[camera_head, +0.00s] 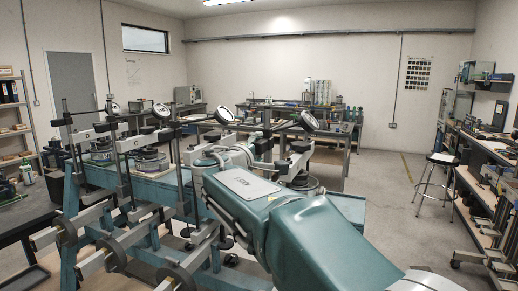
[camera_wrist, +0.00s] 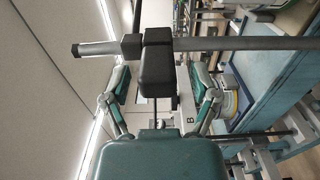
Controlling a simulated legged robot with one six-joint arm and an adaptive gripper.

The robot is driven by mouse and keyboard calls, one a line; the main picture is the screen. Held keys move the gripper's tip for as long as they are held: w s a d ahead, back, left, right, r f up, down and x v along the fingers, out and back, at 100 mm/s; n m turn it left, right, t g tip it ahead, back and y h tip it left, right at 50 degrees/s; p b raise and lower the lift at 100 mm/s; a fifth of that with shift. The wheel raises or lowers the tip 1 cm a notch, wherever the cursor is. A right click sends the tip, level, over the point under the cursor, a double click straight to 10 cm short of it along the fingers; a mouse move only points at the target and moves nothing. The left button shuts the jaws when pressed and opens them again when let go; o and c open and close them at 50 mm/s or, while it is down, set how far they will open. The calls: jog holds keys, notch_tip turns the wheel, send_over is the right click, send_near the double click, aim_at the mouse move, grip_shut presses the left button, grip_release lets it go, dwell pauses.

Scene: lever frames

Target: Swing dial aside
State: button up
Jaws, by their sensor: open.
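Several round dials stand above the lever frames in the head view, including one at the right (camera_head: 309,120) and one left of it (camera_head: 223,114). The right dial sits on a thin slanted arm near an upright post. My gripper (camera_wrist: 160,88) shows in the wrist view with its two teal fingers spread apart. A dark rounded block (camera_wrist: 157,68) lies between the fingers, clamped to a grey post (camera_wrist: 95,48) that crosses the picture. I see a gap on both sides of the block. No dial face is clear in the wrist view. My arm partly hides the frame in the head view.
Teal lever frames (camera_head: 157,191) with weights and rods crowd the left and middle. A bench (camera_head: 325,136) stands at the back. A stool (camera_head: 437,183) and workbench are at the right. The floor between the frames and the stool is clear.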

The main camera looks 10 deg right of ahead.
jog(key=shift+w+d, duration=0.25)
jog(key=shift+w, duration=0.1)
grip_shut()
